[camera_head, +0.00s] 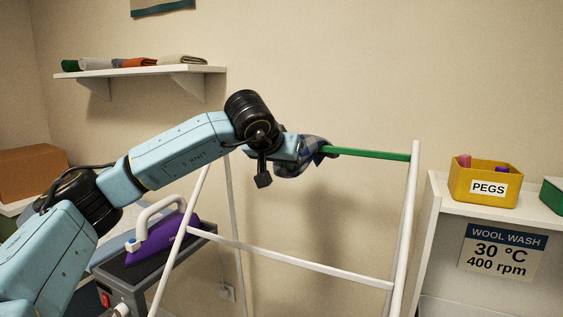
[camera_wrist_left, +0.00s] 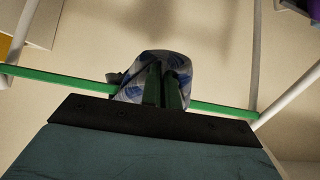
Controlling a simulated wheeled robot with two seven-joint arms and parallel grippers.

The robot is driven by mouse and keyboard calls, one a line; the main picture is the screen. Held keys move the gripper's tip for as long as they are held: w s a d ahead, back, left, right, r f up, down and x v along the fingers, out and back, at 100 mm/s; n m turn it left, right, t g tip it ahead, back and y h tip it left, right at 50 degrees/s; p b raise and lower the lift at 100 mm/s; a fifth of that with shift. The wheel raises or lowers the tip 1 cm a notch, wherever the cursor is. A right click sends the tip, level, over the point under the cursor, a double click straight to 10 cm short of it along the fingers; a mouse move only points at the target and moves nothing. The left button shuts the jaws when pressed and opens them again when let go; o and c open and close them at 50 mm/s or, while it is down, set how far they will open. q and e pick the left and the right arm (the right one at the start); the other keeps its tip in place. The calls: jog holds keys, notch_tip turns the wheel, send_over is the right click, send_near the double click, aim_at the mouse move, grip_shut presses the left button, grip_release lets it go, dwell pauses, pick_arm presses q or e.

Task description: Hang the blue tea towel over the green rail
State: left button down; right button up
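The blue tea towel (camera_head: 314,160) is a bunched blue, grey and white checked cloth at the left end of the visible green rail (camera_head: 370,153). My left gripper (camera_head: 298,150) reaches it from the left, its fingertips hidden by cloth. In the left wrist view the two fingers (camera_wrist_left: 164,85) are close together, shut on the towel (camera_wrist_left: 150,60), which bunches around them. The green rail (camera_wrist_left: 55,78) runs across on both sides of the towel and is hidden behind it. I cannot tell whether cloth hangs on the rail's far side. My right gripper is out of view.
The white rack (camera_head: 300,262) carries the rail. A purple iron (camera_head: 170,238) stands on a board at left, below my arm. A yellow pegs box (camera_head: 484,182) stands on a white shelf unit at right. A wall shelf (camera_head: 140,71) holds rolled cloths.

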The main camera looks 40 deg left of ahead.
pick_arm(q)
jog(key=shift+f, duration=0.5)
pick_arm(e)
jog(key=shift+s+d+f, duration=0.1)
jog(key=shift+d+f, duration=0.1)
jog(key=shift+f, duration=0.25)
pick_arm(q)
jog(key=c, duration=1)
grip_release()
jog(key=s+d+b, duration=0.2)
jog(key=s+d, duration=0.1)
jog(key=s, duration=0.8)
jog(key=shift+s+d+r, duration=0.25)
jog(key=shift+s+r, duration=0.1)
jog(key=shift+r, duration=0.1)
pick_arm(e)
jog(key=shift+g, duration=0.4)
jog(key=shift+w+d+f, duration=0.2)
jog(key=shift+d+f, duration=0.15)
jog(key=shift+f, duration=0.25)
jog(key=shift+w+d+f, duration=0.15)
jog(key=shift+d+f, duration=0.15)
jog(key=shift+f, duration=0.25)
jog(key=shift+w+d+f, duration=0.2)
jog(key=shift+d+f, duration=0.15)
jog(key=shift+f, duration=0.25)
